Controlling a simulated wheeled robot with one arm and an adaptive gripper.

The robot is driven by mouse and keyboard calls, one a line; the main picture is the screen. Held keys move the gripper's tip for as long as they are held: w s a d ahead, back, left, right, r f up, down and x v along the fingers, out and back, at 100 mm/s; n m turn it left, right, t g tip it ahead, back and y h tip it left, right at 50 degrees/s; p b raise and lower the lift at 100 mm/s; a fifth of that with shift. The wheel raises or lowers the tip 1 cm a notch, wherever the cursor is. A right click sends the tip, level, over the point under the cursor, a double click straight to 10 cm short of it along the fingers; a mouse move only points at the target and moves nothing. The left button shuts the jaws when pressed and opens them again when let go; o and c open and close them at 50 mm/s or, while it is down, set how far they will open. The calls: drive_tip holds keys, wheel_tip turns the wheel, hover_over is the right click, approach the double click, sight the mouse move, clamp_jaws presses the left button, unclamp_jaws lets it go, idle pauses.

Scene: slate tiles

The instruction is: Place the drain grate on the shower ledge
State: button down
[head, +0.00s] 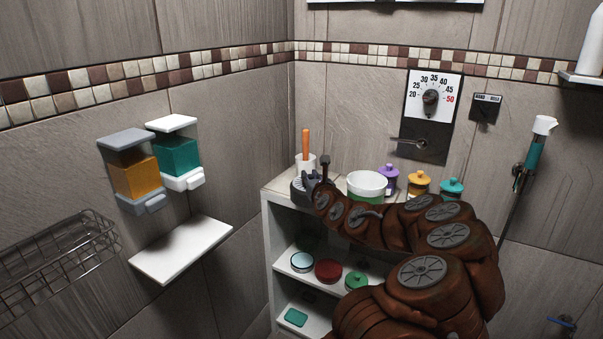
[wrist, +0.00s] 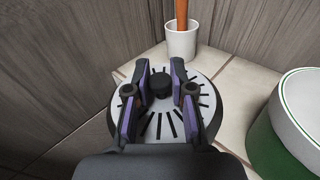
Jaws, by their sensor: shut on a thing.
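The drain grate (wrist: 163,120) is a round pale disc with dark radial slots and a black knob in its middle. My gripper (wrist: 160,84) is shut on the knob, with a finger on either side. In the head view, my gripper (head: 316,181) and the grate (head: 299,186) are at the left end of the tiled top of a white shelf unit. I cannot tell whether the grate touches that top or hangs just above it. A bare white ledge (head: 181,250) juts from the left wall; I cannot tell whether it is the shower ledge.
A white cup (wrist: 181,42) with an orange-brown handle stands just behind the grate. A green-and-white bowl (head: 367,184) is to the right, with purple, yellow and teal lidded jars beyond. Dispensers (head: 135,170) hang above the white ledge. A wire basket (head: 60,255) is farther left.

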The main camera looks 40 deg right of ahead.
drive_tip(key=shift+w+d+f+p, duration=0.2)
drive_tip(key=shift+w+d+f, duration=0.75)
drive_tip(key=shift+w, duration=0.85)
drive_tip(key=shift+w+d+f+p, duration=0.2)
drive_tip(key=shift+w+d+f, duration=0.4)
drive_tip(key=shift+w+d, duration=1)
drive_tip(key=shift+w+d+f+p, duration=0.2)
drive_tip(key=shift+w+d+f, duration=0.6)
drive_tip(key=shift+w, duration=1.25)
drive_tip(key=shift+f, duration=0.1)
drive_tip(key=c, duration=1)
unclamp_jaws()
